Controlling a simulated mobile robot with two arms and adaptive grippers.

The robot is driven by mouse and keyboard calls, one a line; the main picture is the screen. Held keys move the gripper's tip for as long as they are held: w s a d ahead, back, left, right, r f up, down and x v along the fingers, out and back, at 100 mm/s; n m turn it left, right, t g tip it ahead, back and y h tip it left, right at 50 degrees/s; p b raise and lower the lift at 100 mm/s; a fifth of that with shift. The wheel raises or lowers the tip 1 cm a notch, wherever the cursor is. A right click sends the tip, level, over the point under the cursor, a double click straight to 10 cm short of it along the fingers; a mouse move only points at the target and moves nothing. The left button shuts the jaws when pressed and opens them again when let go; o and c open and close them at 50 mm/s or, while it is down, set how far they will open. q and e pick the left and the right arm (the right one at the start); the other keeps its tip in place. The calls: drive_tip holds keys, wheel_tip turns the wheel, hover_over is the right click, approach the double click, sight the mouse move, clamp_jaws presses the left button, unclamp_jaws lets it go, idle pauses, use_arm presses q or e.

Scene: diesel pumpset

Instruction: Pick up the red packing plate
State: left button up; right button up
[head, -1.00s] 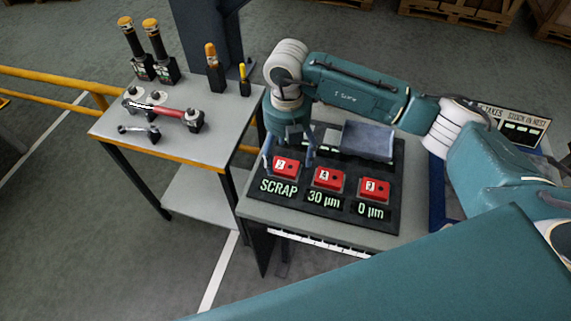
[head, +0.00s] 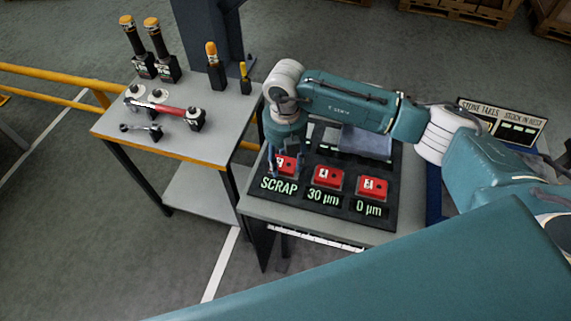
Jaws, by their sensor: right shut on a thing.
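Three red packing plates sit in a row on a dark board (head: 333,212) with lit labels. The left red plate (head: 287,167) is at SCRAP, the middle one (head: 328,177) at 30 µm and the right one (head: 372,187) at 0 µm. My right gripper (head: 286,160) points down over the SCRAP plate and is shut on it, with a finger at either side. The plate still appears at its place on the board; I cannot tell whether it is clear of the surface. My left gripper is not in view.
A grey block or tray (head: 366,142) stands behind the plates, partly hidden by my right arm. A side table (head: 190,108) at left holds a red-handled tool (head: 165,111) and several orange-capped tools. A sign (head: 502,122) stands at the right.

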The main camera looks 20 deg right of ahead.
sight(285, 164)
drive_tip(key=shift+r, duration=0.1)
drive_tip(key=shift+w+r, duration=0.1)
drive_tip(key=shift+r, duration=0.35)
wheel_tip(285, 164, up, 19)
drive_tip(key=b, duration=0.4)
